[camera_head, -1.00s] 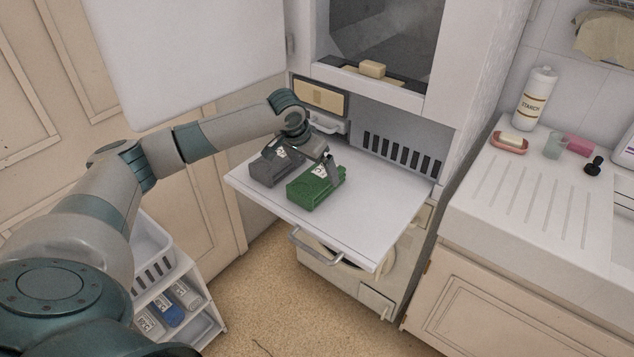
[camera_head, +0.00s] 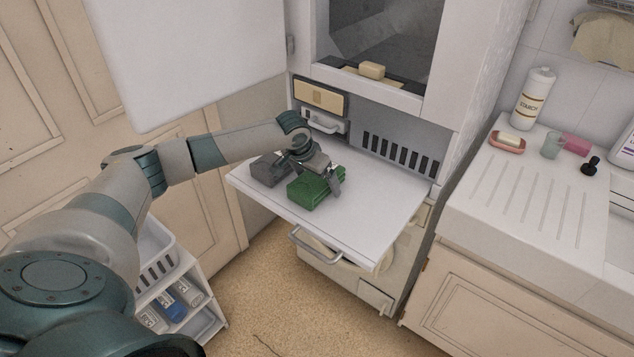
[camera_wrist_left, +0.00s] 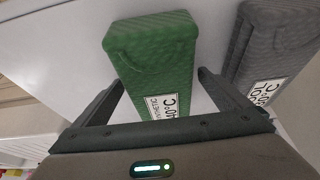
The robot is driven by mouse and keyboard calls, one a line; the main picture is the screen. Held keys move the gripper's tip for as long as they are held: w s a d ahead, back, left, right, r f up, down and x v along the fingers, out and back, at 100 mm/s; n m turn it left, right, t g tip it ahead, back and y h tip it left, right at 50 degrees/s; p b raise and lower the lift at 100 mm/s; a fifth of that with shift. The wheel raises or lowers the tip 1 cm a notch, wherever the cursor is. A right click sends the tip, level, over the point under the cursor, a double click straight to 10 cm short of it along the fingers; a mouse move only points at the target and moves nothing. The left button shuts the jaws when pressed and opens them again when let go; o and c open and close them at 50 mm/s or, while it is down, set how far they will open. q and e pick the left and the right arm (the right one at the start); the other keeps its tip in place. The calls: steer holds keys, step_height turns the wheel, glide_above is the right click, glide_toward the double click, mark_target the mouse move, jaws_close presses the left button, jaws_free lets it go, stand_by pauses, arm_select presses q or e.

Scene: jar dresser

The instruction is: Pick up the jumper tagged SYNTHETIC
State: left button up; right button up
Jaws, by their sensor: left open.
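The green folded jumper (camera_head: 307,194) lies on the white pull-out shelf (camera_head: 375,222). In the left wrist view the green jumper (camera_wrist_left: 155,50) carries a white tag that seems to read SYNTHETIC, upside down. A dark grey folded jumper (camera_head: 264,170) lies to its left; in the wrist view this grey jumper (camera_wrist_left: 275,45) has a tag I cannot fully read. My left gripper (camera_head: 328,188) is open above the green jumper. In the wrist view the left gripper's fingers (camera_wrist_left: 160,80) are on either side of the jumper's tagged end. Contact cannot be told. My right gripper is not in view.
A cabinet with a vent stands behind the shelf, and a bar handle (camera_head: 313,248) is at its front. A white rack (camera_head: 165,290) with folded items stands below my left arm. A counter (camera_head: 535,195) with a starch bottle (camera_head: 533,98) is at the right. The shelf's right half is clear.

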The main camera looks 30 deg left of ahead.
arm_select(q)
steer(key=c, duration=1.3)
steer(key=shift+w+r, duration=0.1)
steer(key=shift+r, duration=0.05)
steer(key=shift+r+b, duration=0.4)
steer(key=shift+r, duration=0.15)
step_height(320, 180, up, 2)
steer(key=shift+r+b, duration=0.25)
steer(key=shift+b, duration=0.35)
steer(key=w+d+r+b, duration=0.1)
steer(key=w+d+r, duration=0.1)
steer(key=d, duration=0.1)
steer(key=w+d+r+b, duration=0.1)
steer(key=w+d+r, duration=0.1)
steer(key=w+d, duration=0.1)
steer(key=w+d+r+b, duration=0.1)
steer(key=w+d+r, duration=0.1)
steer(key=r, duration=0.1)
steer(key=shift+w+d+r+b, duration=0.1)
steer(key=shift+w+d+b, duration=0.2)
steer(key=shift+d, duration=0.1)
